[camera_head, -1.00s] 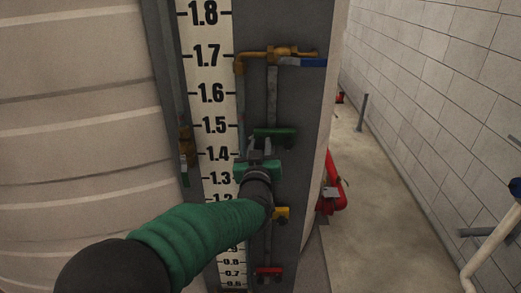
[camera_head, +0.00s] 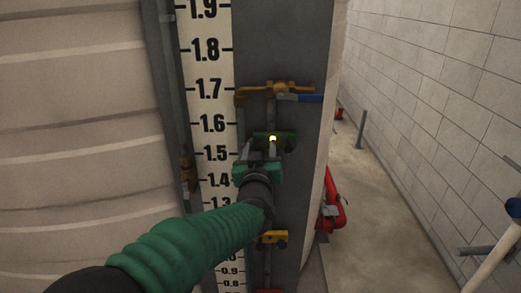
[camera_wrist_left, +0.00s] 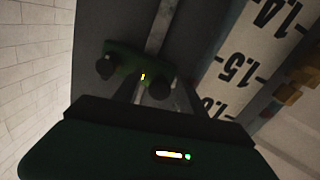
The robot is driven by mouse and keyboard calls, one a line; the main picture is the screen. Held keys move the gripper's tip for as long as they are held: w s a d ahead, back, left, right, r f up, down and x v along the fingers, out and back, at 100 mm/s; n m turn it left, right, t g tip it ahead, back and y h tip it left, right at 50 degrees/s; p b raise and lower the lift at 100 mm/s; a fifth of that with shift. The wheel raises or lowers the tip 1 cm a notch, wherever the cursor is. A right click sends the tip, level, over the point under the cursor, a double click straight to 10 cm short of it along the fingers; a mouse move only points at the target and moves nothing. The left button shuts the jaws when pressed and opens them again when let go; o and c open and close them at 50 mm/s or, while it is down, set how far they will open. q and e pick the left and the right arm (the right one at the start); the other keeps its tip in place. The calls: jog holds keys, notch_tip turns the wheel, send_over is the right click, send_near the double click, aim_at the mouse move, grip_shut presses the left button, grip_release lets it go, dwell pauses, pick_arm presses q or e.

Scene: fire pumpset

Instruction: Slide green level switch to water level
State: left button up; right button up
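The green level switch (camera_head: 285,138) sits on the vertical grey rod beside the white number scale (camera_head: 210,100), at a height between 1.5 and 1.6. A small yellow light glows on it. In the wrist view the switch (camera_wrist_left: 124,58) lies just beyond my fingers, with two dark round knobs. My left gripper (camera_head: 260,149) is just below and in front of it, its green arm coming from the lower left. Its two fingers are apart in the wrist view (camera_wrist_left: 155,90); whether they touch the switch I cannot tell. My right gripper is not in view.
A yellow switch (camera_head: 272,238) and a partly cut-off red one are below. A red pipe (camera_head: 333,205) stands to the right, beside open floor and a block wall.

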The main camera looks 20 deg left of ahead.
pick_arm(q)
jog(key=shift+s+d+f+b, duration=0.15)
jog(key=shift+s+b, duration=0.15)
jog(key=shift+s, duration=0.1)
jog(key=b+v, duration=0.4)
jog(key=v, duration=1.1)
jog(key=shift+s, duration=0.4)
jog(key=shift+d, duration=0.15)
